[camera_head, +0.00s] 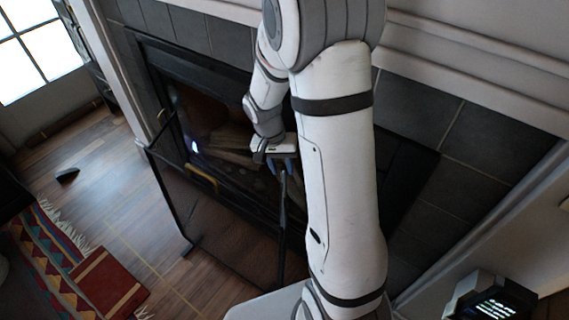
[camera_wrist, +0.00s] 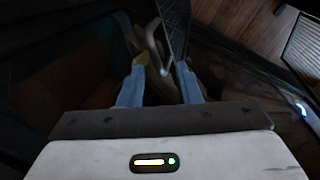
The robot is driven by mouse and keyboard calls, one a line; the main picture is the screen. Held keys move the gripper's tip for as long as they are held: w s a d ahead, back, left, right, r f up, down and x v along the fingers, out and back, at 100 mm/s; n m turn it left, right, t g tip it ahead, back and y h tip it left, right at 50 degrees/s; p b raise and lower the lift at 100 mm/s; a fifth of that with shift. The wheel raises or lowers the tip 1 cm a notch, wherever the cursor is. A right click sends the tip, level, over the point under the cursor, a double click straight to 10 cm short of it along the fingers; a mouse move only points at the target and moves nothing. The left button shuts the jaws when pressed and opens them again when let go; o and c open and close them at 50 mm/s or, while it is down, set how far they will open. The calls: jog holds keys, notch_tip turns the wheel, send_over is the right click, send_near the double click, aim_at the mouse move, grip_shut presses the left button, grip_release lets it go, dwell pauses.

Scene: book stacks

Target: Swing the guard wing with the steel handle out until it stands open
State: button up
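The dark mesh fire guard (camera_head: 232,232) stands in front of the fireplace. One framed part of it (camera_head: 283,215) shows nearly edge-on below my gripper (camera_head: 284,163). In the wrist view, a grey steel handle (camera_wrist: 153,45) stands beside a dark mesh wing (camera_wrist: 175,22). The handle's lower end lies between the two blue fingertips of my gripper (camera_wrist: 161,75), with gaps visible on both sides. The fingers are apart and do not appear closed on it. In the head view the steel handle is too small to make out.
A brass-coloured handle (camera_head: 202,178) shows farther left by the fireplace opening (camera_head: 205,110). Open wooden floor (camera_head: 125,205) lies left of the guard, with a patterned rug (camera_head: 50,250) and a red book-like object (camera_head: 108,283). A dark device (camera_head: 490,298) is at lower right.

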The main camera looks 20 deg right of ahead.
notch_tip(320, 180, up, 8)
jog(key=a+p, duration=0.1)
jog(key=p, duration=0.1)
jog(key=shift+w+a+f, duration=0.15)
jog(key=shift+w, duration=0.2)
jog(key=shift+c, duration=0.3)
